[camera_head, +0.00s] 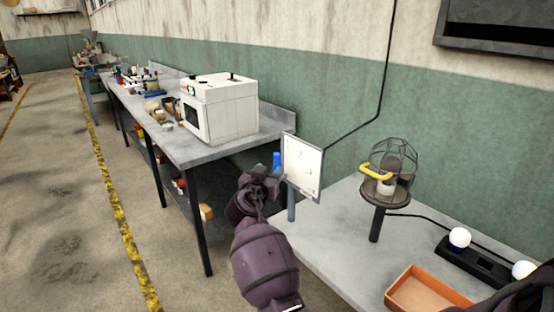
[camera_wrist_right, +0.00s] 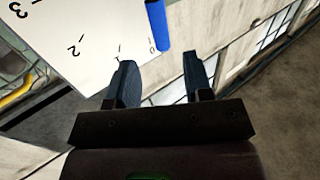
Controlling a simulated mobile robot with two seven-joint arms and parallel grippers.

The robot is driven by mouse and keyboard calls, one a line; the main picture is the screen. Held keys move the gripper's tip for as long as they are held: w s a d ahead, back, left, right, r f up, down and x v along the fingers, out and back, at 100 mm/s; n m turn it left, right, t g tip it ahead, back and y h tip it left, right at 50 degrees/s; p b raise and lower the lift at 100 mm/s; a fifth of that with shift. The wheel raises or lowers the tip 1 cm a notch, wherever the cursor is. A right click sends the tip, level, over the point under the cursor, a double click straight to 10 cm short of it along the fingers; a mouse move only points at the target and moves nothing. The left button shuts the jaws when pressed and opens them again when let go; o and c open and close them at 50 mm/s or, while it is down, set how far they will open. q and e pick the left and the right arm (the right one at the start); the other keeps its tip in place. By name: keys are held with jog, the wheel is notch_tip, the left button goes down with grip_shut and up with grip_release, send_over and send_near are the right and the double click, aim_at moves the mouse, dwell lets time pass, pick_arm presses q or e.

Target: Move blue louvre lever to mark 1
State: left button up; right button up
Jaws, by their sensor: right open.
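The blue louvre lever (camera_head: 276,160) stands at the left edge of a white marked panel (camera_head: 303,168) on a post. In the right wrist view the lever (camera_wrist_right: 157,24) is a blue bar with its lower end beside mark 0 on the white panel (camera_wrist_right: 85,30). Marks 1, 2 and 3 run leftward from there. My right gripper (camera_head: 262,186) is just left of the panel in the head view. In the wrist view its fingers (camera_wrist_right: 160,75) are open and empty, with the lever beyond the tips, roughly in line with the gap. My left gripper is not in view.
A caged lamp with a yellow handle (camera_head: 378,171) stands on the grey table right of the panel. An orange tray (camera_head: 428,290) and white bulbs (camera_head: 460,237) are near the right. A white oven (camera_head: 222,108) sits on the bench behind. Floor at left is open.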

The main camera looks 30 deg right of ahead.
aim_at(276, 161)
jog(key=x, duration=0.7)
jog(key=shift+w+d, duration=0.25)
jog(key=shift+d, duration=0.05)
grip_shut()
